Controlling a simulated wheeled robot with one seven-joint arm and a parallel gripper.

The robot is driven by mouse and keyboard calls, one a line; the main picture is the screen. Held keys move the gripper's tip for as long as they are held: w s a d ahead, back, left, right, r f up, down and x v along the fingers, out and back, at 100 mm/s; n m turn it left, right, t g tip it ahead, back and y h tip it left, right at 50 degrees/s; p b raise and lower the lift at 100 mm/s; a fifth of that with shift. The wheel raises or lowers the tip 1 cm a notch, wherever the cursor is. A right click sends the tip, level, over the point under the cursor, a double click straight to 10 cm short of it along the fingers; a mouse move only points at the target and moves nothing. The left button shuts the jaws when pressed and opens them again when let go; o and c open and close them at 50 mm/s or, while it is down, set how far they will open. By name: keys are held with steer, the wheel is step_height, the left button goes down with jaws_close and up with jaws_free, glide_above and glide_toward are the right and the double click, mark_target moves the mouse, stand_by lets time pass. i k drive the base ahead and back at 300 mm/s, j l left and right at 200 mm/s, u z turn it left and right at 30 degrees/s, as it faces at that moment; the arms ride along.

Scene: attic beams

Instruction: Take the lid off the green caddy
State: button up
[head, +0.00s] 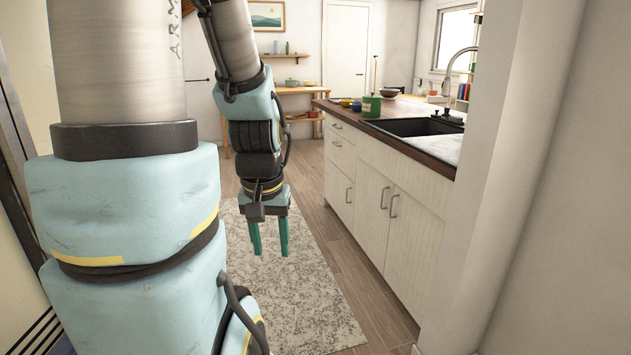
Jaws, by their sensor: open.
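A small green caddy (371,107) stands on the dark wooden counter, just left of the sink. It is far off and small in the head view. Something thin and upright shows above it; I cannot tell whether that is part of its lid. My gripper (269,238) hangs downward with its two green fingers apart. It is open and empty, over the rug and well to the left of and nearer than the caddy.
The counter (325,104) holds a black sink (415,126), a faucet (462,65), a bowl (390,93) and small coloured items left of the caddy. White cabinets (368,205) stand below. A wall edge (500,180) juts out at right. The rug (315,290) is clear.

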mark_target(372, 108)
steer(key=i, duration=3.65)
steer(key=i+j+z, duration=0.1)
steer(key=i, duration=1.1)
steer(key=i+j, duration=0.1)
steer(key=i, duration=1.1)
